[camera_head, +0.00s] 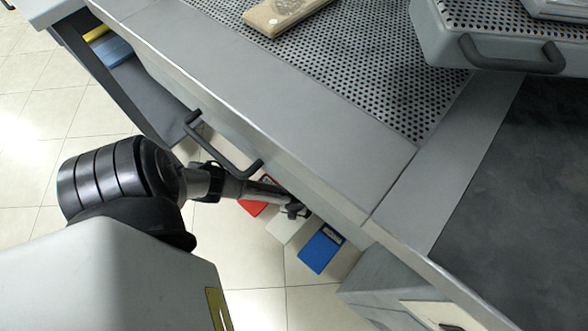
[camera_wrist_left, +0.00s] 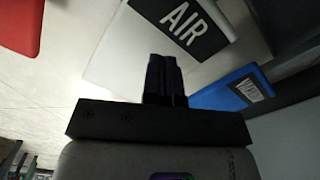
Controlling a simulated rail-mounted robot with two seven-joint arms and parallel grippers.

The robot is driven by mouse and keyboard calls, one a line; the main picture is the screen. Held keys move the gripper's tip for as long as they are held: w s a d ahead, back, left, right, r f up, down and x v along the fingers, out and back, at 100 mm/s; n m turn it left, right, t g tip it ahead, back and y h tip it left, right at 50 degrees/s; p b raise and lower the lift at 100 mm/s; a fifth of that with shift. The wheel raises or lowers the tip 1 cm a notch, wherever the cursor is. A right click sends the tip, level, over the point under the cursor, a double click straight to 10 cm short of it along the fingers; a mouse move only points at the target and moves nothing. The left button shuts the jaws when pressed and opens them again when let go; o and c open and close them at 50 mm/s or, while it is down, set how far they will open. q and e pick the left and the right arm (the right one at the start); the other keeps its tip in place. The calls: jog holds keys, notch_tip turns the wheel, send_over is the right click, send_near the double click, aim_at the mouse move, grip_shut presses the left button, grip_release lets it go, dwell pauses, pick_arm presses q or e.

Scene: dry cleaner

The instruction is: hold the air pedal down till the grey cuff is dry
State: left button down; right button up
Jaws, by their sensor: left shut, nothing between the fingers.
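The air pedal is the white one of three floor pedals under the table. In the left wrist view the white air pedal (camera_wrist_left: 118,52) bears a black label (camera_wrist_left: 186,24) reading "AIR". In the head view the air pedal (camera_head: 284,228) shows between a red and a blue pedal, partly behind my gripper. My left gripper (camera_head: 297,210) reaches down below the table edge, over the air pedal. In the wrist view its fingers (camera_wrist_left: 165,75) are shut and empty, in front of the white pedal; I cannot tell whether they press it. I cannot make out the grey cuff. My right gripper is out of view.
The red pedal (camera_head: 258,205) and the blue pedal (camera_head: 321,249) flank the air pedal closely. The blue one's label starts "VACUUM" in the wrist view. A dark handle bar (camera_head: 222,147) on the table front is near my arm. A perforated board (camera_head: 365,75) tops the table.

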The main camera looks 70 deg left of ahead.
pick_arm(q)
jog(key=shift+f, duration=0.1)
dwell(0.3)
jog(key=shift+f, duration=2.1)
jog(key=shift+r, duration=0.15)
dwell(4.5)
notch_tip(320, 180, up, 7)
jog(key=p, duration=0.6)
jog(key=shift+r+p, duration=0.9)
jog(key=shift+p, duration=0.25)
